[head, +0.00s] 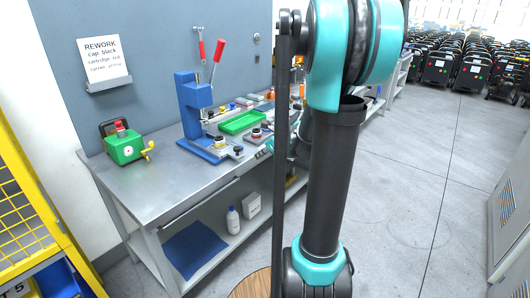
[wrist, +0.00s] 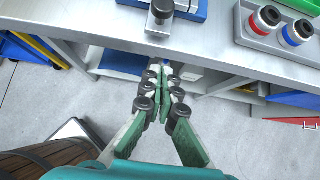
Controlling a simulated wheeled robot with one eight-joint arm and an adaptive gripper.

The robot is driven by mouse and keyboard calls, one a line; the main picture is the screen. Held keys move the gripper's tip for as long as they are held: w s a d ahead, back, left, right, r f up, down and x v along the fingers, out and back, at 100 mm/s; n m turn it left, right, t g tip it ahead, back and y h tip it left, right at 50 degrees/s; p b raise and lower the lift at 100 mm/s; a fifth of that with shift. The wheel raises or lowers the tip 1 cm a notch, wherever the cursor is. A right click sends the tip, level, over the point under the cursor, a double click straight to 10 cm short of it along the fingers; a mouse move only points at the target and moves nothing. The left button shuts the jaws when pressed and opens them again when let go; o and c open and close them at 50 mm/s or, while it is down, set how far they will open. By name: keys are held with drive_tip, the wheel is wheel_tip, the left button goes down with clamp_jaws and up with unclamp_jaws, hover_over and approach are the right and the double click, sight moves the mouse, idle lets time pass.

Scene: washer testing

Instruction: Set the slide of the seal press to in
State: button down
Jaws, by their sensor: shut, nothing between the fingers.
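The blue seal press (head: 190,110) stands on the grey workbench with its red lever (head: 218,54) raised. A small grey slide with a dark knob sticks out at the front of its base in the head view. In the wrist view a grey slide with a dark round knob (wrist: 161,9) juts from a blue base (wrist: 130,3) at the top edge, over the bench top. The rest of the press is cut off there. My gripper (wrist: 166,74) is shut and empty, in front of the bench edge and below the knob in the picture, apart from it. My arm hides part of the bench in the head view.
A grey fixture (wrist: 270,42) holds a red-ringed and a blue-ringed part, right of the slide. A green tray (head: 243,122) and a green box with a yellow crank (head: 124,147) are on the bench. A yellow cage (head: 30,200) stands at left.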

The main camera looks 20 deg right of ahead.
sight(228, 147)
drive_tip(key=w+a+f, duration=0.2)
drive_tip(key=w+a, duration=0.1)
drive_tip(key=w, duration=0.1)
drive_tip(key=shift+w+a, duration=0.25)
drive_tip(key=shift+w, duration=0.15)
drive_tip(key=w+a, duration=0.2)
drive_tip(key=w, duration=0.1)
drive_tip(key=w+a, duration=0.2)
drive_tip(key=w, duration=0.1)
drive_tip(key=w+a, duration=0.2)
drive_tip(key=shift+w+a, duration=0.2)
drive_tip(key=shift+w, duration=0.2)
